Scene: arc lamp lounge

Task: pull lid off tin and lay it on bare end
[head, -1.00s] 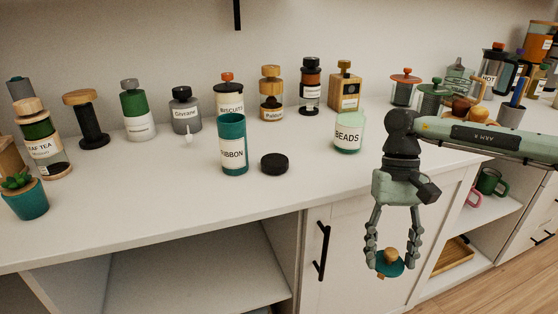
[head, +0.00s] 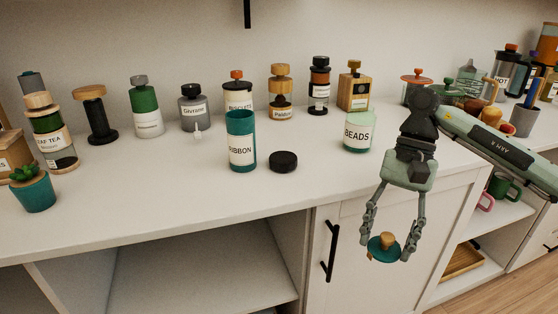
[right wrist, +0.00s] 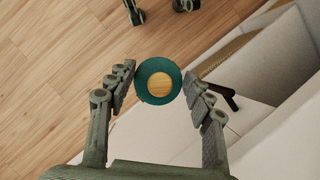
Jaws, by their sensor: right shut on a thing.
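The teal lid (head: 382,256) with its round wooden knob (head: 387,239) is in my right gripper (head: 387,253), which is shut on it in front of the cabinet door, below the countertop edge. In the right wrist view the lid (right wrist: 145,93) sits between the two fingers (right wrist: 158,92), over the floor and cabinet. The teal tin labelled RIBBON (head: 241,150) stands upright on the counter (head: 150,200) with its top open, apart from the gripper. Two grey-green finger-like parts at the top edge of the right wrist view may be my left gripper; they are cut off.
A black disc (head: 283,161) lies beside the RIBBON tin. A mint jar labelled BEADS (head: 358,135) stands to the right. Several jars line the wall, and a potted plant (head: 33,193) stands at the left. The counter's front between plant and tin is bare.

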